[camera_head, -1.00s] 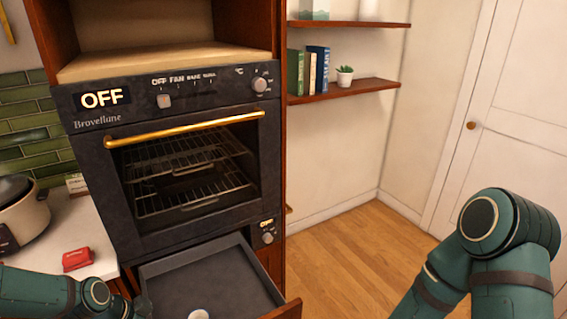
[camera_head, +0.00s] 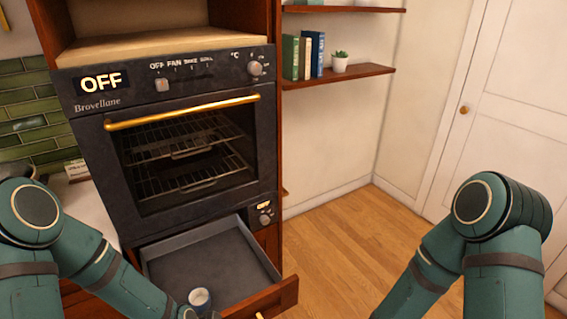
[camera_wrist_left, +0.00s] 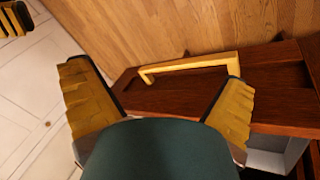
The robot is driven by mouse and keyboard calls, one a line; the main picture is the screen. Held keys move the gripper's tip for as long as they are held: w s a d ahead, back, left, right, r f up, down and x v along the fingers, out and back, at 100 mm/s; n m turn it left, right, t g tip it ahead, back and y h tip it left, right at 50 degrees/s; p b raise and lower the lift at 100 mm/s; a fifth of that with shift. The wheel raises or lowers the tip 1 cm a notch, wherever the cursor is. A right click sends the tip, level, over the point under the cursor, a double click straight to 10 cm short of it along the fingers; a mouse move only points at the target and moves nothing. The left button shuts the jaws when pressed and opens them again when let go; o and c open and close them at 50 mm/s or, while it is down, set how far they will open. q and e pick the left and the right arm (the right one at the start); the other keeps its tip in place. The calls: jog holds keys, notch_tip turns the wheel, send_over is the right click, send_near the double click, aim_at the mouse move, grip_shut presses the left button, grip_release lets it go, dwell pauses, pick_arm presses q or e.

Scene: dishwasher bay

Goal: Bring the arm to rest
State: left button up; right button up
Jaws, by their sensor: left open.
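My left arm (camera_head: 110,280) reaches from the left edge to the bottom of the head view, where its hand is mostly cut off. In the left wrist view my left gripper (camera_wrist_left: 156,85) is open, with nothing seen between its yellow ribbed fingers. Beyond them is the wooden drawer front (camera_wrist_left: 185,95) with its yellow handle (camera_wrist_left: 192,64); I cannot tell any contact. My right arm (camera_head: 490,235) is bent at the right, its hand outside the head view. A yellow ribbed finger (camera_wrist_left: 14,18), probably of my right gripper, shows in the wrist view's top left corner.
The drawer (camera_head: 205,255) below the oven (camera_head: 190,150) is pulled out. A small white cup-like object (camera_head: 200,297) shows at its near end, beside my left arm. The oven door is shut. Wooden floor (camera_head: 335,240) is clear between the drawer and my right arm.

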pick_arm(q)
jog(key=s+d+f+n+b, duration=0.1)
jog(key=s+f+b, duration=0.1)
jog(key=f+b, duration=0.3)
jog(key=s+d+f+n+g+b, duration=0.1)
jog(key=s+d+f+b, duration=0.1)
jog(key=f+b, duration=0.3)
notch_tip(320, 180, down, 3)
jog(key=shift+s+d+r+n+y, duration=0.1)
jog(key=shift+s+d+n+y, duration=0.2)
jog(key=shift+s, duration=0.35)
pick_arm(e)
notch_tip(320, 180, down, 10)
jog(key=s, duration=0.2)
jog(key=shift+s+a+g, duration=0.2)
jog(key=shift+a+g, duration=0.1)
jog(key=shift+g, duration=0.1)
jog(key=shift+f, duration=0.1)
